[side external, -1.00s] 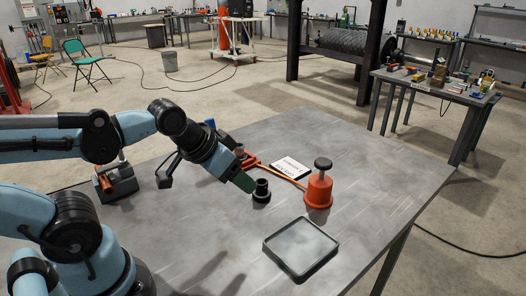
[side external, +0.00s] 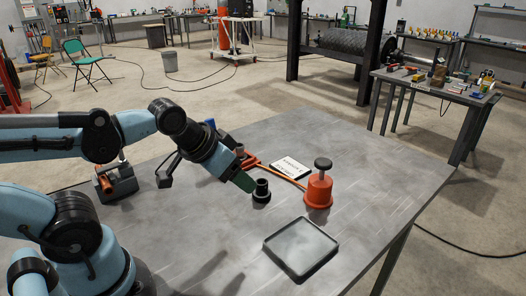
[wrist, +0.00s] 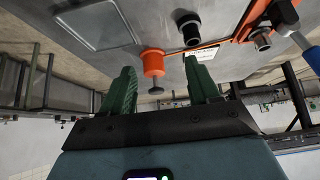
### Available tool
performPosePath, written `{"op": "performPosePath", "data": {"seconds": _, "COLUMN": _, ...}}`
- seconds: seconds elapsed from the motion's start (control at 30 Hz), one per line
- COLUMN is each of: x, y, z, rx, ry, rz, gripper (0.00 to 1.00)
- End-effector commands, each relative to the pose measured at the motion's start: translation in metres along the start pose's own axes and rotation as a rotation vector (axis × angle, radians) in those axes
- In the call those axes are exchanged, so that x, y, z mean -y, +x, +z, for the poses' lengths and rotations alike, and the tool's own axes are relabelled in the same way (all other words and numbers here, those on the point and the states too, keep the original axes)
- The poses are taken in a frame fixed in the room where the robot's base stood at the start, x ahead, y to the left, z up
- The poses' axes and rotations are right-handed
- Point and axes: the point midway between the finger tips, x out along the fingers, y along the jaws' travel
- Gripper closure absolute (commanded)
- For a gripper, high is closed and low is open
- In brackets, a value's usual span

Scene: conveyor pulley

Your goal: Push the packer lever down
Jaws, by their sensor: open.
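An orange-red cylinder that looks like the packer (side external: 318,190) stands upright on the table. A dark round knob (side external: 323,163) tops its upright rod and is raised clear of the body. No other lever shows on it. My gripper (side external: 249,184) has green fingers and is left of the packer, close to a black stepped cup (side external: 262,191). I cannot tell whether it touches the cup. In the wrist view my gripper (wrist: 160,65) is open and empty. The packer (wrist: 153,62) and its knob (wrist: 154,90) appear between the fingers, beyond them.
A shallow grey tray (side external: 335,250) lies at the table's front right. A white label card (side external: 291,168) and an orange hose (side external: 284,177) lie behind the cup. A red clamp-like tool (side external: 249,160) is behind my gripper. The table's right side is clear.

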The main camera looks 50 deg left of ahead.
Motion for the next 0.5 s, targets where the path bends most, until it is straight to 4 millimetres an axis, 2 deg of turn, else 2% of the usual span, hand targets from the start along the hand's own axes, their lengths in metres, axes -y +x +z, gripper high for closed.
{"op": "performPosePath", "data": {"seconds": 0.23, "x": 0.0, "y": 0.0, "z": 0.0, "rx": 0.0, "ry": 0.0, "rz": 0.0, "gripper": 0.39}}
{"op": "performPosePath", "data": {"seconds": 0.3, "x": 0.0, "y": 0.0, "z": 0.0, "rx": 0.0, "ry": -0.001, "rz": 0.0, "gripper": 0.44}}
{"op": "performPosePath", "data": {"seconds": 0.37, "x": 0.002, "y": -0.001, "z": -0.002, "rx": 0.005, "ry": -0.011, "rz": -0.003, "gripper": 0.44}}
{"op": "performPosePath", "data": {"seconds": 0.5, "x": 0.016, "y": -0.007, "z": -0.021, "rx": 0.042, "ry": -0.1, "rz": -0.028, "gripper": 0.44}}
